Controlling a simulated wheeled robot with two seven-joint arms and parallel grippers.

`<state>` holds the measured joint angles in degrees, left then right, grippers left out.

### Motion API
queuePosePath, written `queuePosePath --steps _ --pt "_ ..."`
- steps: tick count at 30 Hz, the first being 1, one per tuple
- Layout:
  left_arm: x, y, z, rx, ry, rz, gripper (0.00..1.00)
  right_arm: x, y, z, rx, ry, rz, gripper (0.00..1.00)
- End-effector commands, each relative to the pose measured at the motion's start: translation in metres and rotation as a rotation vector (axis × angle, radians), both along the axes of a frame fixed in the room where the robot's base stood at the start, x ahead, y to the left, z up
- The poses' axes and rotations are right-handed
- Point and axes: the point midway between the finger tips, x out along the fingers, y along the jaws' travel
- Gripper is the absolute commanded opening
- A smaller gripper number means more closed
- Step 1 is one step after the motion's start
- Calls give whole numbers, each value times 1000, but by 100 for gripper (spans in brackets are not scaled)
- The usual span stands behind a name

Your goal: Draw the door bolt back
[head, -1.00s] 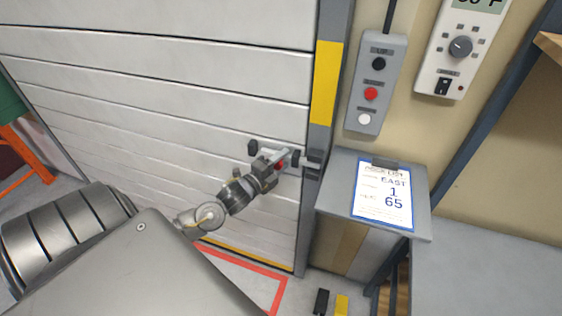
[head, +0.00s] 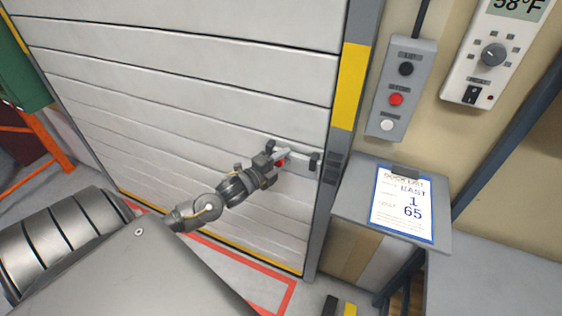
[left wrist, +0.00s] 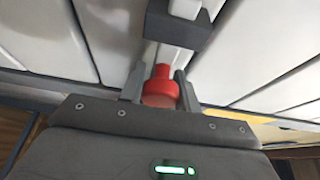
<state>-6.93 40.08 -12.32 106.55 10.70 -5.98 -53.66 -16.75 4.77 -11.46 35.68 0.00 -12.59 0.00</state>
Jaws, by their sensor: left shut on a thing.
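The door bolt (head: 298,161) is a pale metal bar lying across the white slatted door, with dark brackets and a red knob (head: 281,162). My left gripper (head: 277,164) is shut on the red knob. In the left wrist view the knob (left wrist: 162,75) sits between the two grey fingers, its lower part partly hidden by the gripper. A dark bracket (left wrist: 178,30) stands just beyond it, with the bar running through. The dark keeper (head: 335,166) is on the door frame, right of the right bracket. Whether the bar's tip is fully clear of it is hard to tell. My right gripper is out of view.
A grey button box (head: 401,88) and a white thermostat panel (head: 494,55) are on the wall at right. A small shelf (head: 351,211) with a clipboard (head: 402,204) juts out beside the door frame. Red floor tape (head: 238,262) lies before the door.

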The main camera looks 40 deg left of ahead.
Motion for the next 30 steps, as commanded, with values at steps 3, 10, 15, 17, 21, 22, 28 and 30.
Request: queuePosePath --steps 3,10,15,17,21,22,28,30 --pt "0 -3 -1 -2 1 -7 34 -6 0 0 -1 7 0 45" --pt "-2 -1 -1 -1 1 -3 53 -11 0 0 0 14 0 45" --pt "-2 -1 -1 -1 1 -2 53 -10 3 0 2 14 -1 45" --pt "-4 -1 -1 -1 1 -2 53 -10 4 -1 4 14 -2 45" --pt "-17 1 -4 -1 3 -3 53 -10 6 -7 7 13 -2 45" --pt "-22 2 -4 -1 2 -3 53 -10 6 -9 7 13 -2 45" --pt "-60 7 -5 0 4 -4 53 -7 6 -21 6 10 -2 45" --pt "-73 9 -6 -1 5 -4 53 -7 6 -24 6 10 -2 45"
